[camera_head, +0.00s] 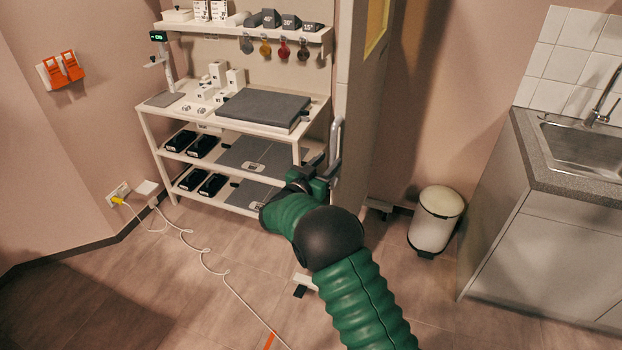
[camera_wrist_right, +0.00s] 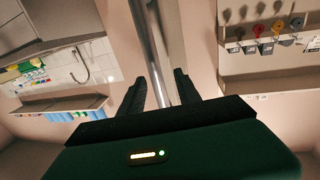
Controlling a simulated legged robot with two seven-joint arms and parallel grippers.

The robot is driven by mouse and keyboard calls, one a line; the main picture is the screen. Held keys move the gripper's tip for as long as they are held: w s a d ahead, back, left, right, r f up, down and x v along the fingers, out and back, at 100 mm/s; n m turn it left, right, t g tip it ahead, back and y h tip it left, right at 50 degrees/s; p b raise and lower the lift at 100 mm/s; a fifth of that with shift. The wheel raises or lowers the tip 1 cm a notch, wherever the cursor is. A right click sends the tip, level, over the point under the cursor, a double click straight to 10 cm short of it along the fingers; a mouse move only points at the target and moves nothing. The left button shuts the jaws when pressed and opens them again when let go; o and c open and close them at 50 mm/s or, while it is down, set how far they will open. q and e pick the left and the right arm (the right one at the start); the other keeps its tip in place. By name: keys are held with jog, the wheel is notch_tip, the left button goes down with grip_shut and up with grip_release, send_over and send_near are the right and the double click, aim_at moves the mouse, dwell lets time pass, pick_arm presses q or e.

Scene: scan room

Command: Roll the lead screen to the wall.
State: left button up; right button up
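The lead screen (camera_head: 362,95) is a tall pale panel seen nearly edge-on, with a yellow-framed window at its top. A metal handle (camera_head: 337,140) is on its near edge. Parts of its dark-wheeled base (camera_head: 303,284) show on the floor. My right gripper (camera_head: 325,172) is at the lower part of the handle. In the right wrist view its two dark fingers (camera_wrist_right: 160,90) stand apart, with the handle bar (camera_wrist_right: 156,55) running between them. I see gaps beside the bar; contact is not clear. The pinkish wall (camera_head: 460,70) is behind. My left gripper is out of view.
A white shelf cart (camera_head: 318,104) stands just left of the screen. A white pedal bin (camera_head: 434,222) and a sink cabinet (camera_head: 530,235) stand to the right. A white cable (camera_head: 203,258) lies across the floor at left. Open floor (camera_head: 110,300) is at front left.

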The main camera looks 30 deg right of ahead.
jog(key=v, duration=1.2)
jog(key=shift+a, duration=0.25)
jog(key=shift+s, duration=0.1)
jog(key=p+x, duration=0.1)
jog(key=x, duration=0.4)
jog(key=p+x, duration=0.2)
jog(key=x, duration=0.3)
jog(key=p+x, duration=0.2)
jog(key=x, duration=0.3)
jog(key=shift+s+d+r, duration=0.15)
jog(key=shift+d+r, duration=0.1)
jog(key=shift+r, duration=0.05)
jog(key=shift+a, duration=0.1)
grip_shut()
jog(key=shift+r, duration=0.1)
